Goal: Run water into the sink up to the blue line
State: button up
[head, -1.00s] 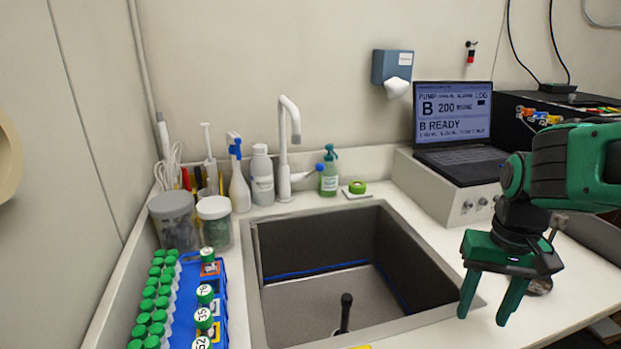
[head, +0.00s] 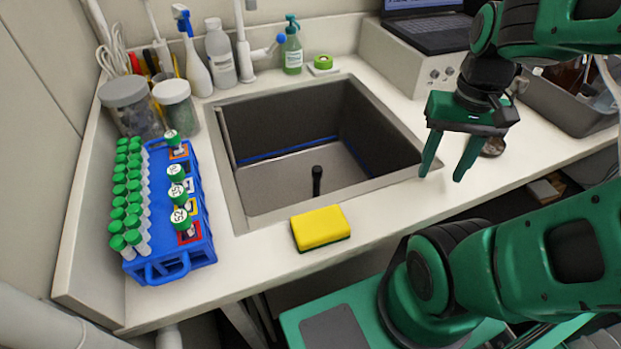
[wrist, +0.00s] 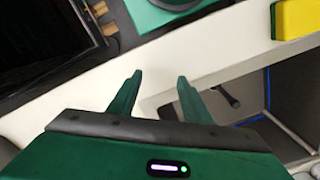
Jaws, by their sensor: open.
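The sink (head: 232,205) is a grey rectangular basin set in the white counter. A blue line (head: 290,149) runs along its inner walls above the floor. I see no water in it. A black upright piece (head: 317,181) stands on the sink floor and also shows in the wrist view (wrist: 226,95). The white tap (head: 243,50) stands behind the sink, its top cut off by the frame. A white part with a blue tip (head: 270,48) sticks out at its right. My gripper (head: 442,177) is open and empty at the sink's right edge, fingers pointing down.
A yellow sponge (head: 321,227) lies on the front counter. A blue rack (head: 160,190) of green-capped tubes stands left of the sink. Bottles (head: 221,55) and jars (head: 176,103) line the back left. A laptop (head: 432,30) and a grey bin (head: 575,100) are at right.

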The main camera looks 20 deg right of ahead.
dwell(0.4)
jog(key=c, duration=0.4)
